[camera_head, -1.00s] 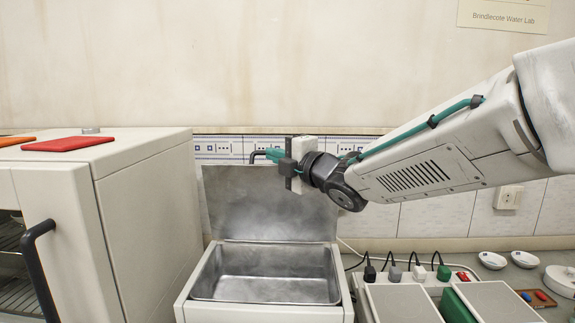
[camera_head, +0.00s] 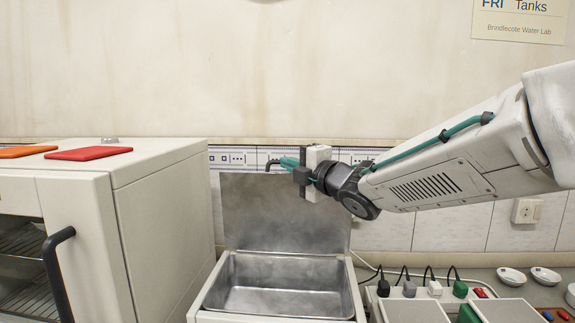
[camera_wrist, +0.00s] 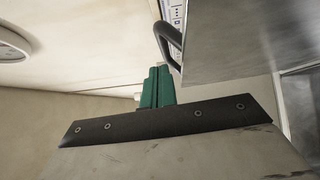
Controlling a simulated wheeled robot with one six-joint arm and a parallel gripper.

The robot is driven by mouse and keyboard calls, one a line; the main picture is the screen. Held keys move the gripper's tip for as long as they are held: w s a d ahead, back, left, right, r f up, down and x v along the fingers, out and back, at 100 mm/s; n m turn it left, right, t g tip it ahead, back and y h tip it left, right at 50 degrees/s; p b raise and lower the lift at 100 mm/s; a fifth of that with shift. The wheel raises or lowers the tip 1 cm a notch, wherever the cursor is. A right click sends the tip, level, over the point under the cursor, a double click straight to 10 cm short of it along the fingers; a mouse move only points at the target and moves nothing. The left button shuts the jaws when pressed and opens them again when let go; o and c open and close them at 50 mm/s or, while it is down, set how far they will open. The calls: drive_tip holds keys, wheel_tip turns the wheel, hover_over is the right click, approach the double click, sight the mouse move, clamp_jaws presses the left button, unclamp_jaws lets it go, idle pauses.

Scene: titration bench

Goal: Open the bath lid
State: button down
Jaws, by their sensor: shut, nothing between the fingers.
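The bath lid (camera_head: 285,212) stands raised, close to upright, at the back of the metal bath (camera_head: 279,301), and the basin is open to view. A dark bar handle (camera_head: 270,165) shows at the lid's top edge. My gripper (camera_head: 288,163) is at the lid's top edge, just right of the handle, with its green fingers together and nothing between them. In the wrist view, the green fingers (camera_wrist: 157,87) are side by side, the dark handle (camera_wrist: 169,40) is just beyond them, and the metal lid (camera_wrist: 245,35) is at the right.
A white oven (camera_head: 165,220) with a dark door handle (camera_head: 56,265) stands left of the bath, with red (camera_head: 88,154) and orange (camera_head: 28,151) pads on top. Plugs (camera_head: 409,289) and a balance-like box (camera_head: 415,310) are at the right. The wall is close behind.

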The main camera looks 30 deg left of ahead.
drive_tip(key=s+r+v, duration=0.2)
drive_tip(key=v, duration=1)
drive_tip(key=w+d+f+m+t+h, duration=0.3)
drive_tip(key=w+d+f+m+h, duration=0.3)
drive_tip(key=f+m, duration=0.25)
drive_tip(key=s+d+f+m+g+h, duration=0.1)
drive_tip(key=s+d+f+m+h, duration=0.25)
drive_tip(key=d, duration=0.55)
drive_tip(key=s+d+f+m+g+h, duration=0.1)
drive_tip(key=d+f+m+h, duration=0.2)
drive_tip(key=d+m+h, duration=0.4)
drive_tip(key=s+d+f+m+g, duration=0.2)
drive_tip(key=s+d+m, duration=0.4)
drive_tip(key=s+d, duration=0.6)
drive_tip(key=s+d+f+m+g, duration=0.2)
drive_tip(key=s+d+m+g, duration=0.3)
drive_tip(key=s+d, duration=0.7)
drive_tip(key=shift+s+d+m+h, duration=0.35)
drive_tip(key=shift+s+m, duration=0.75)
drive_tip(key=shift+s, duration=0.45)
